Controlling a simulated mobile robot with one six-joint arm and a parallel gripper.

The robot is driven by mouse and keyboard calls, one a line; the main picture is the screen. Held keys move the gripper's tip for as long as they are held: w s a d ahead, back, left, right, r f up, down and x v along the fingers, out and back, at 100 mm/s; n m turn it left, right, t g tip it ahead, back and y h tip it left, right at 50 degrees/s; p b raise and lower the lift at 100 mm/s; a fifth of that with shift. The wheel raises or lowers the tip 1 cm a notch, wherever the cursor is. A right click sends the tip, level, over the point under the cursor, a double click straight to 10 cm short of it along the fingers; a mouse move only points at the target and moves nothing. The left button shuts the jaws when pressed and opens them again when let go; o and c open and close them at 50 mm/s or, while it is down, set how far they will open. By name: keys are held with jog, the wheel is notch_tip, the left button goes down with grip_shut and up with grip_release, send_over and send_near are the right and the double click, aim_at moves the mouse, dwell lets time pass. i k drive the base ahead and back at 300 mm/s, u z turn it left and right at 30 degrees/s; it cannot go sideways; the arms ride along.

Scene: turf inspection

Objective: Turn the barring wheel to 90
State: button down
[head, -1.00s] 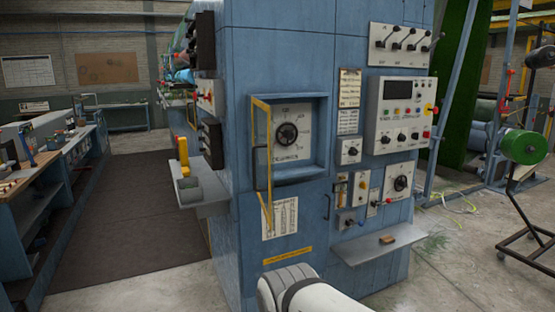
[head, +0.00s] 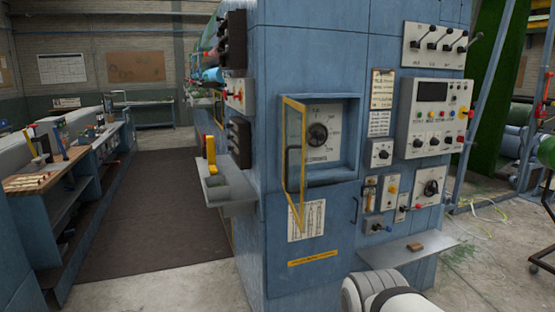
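A blue machine cabinet (head: 335,70) stands in front of me. In its recessed box (head: 356,150) is a pale plate with a round black wheel (head: 318,136) and marks around it. This looks like the barring wheel, but its label and scale are too small to read, so I cannot tell its setting. A yellow-framed door (head: 294,160) stands open at the left of the recess. A black rotary knob (head: 431,187) sits on a separate plate lower right. Only a pale link of my arm shows at the bottom edge; my gripper is out of view.
Another grey shelf (head: 228,195) sticks out at the cabinet's left corner. A workbench (head: 50,180) stands at left, with a dark clear floor strip (head: 150,225) between.

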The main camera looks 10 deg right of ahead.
aim_at(318, 136)
jog(key=u, duration=0.05)
jog(key=i, duration=0.95)
jog(key=z, duration=0.1)
jog(key=k, duration=0.95)
jog(key=z, duration=0.7)
jog(key=i, duration=1.35)
jog(key=u, duration=0.6)
